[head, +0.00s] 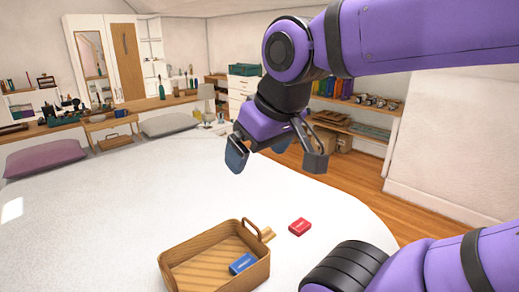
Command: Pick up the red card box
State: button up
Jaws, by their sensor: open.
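The red card box (299,227) lies flat on the white bed-like surface (110,215), just right of a wicker basket (178,272). My gripper (276,160) is open and empty. It hangs above the surface, higher than the red card box and a little to its left in the picture. Nothing covers the red card box.
The basket has a raised handle and holds a blue box (242,263). A small tan piece (267,234) shows between the basket and the red box. Pillows (45,157) lie at the far edge. A shelf (350,128) stands behind. The surface's left part is clear.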

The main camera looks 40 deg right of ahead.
aim_at(300, 227)
jog(key=z, duration=1.3)
jog(key=i+l, duration=0.15)
jog(key=i+l+u, duration=0.15)
jog(key=l, duration=0.15)
jog(key=i+l+u, duration=0.25)
jog(key=l, duration=0.35)
jog(key=i+l+u, duration=0.15)
jog(key=l, duration=0.15)
jog(key=u, duration=1.25)
jog(key=k+j, duration=0.05)
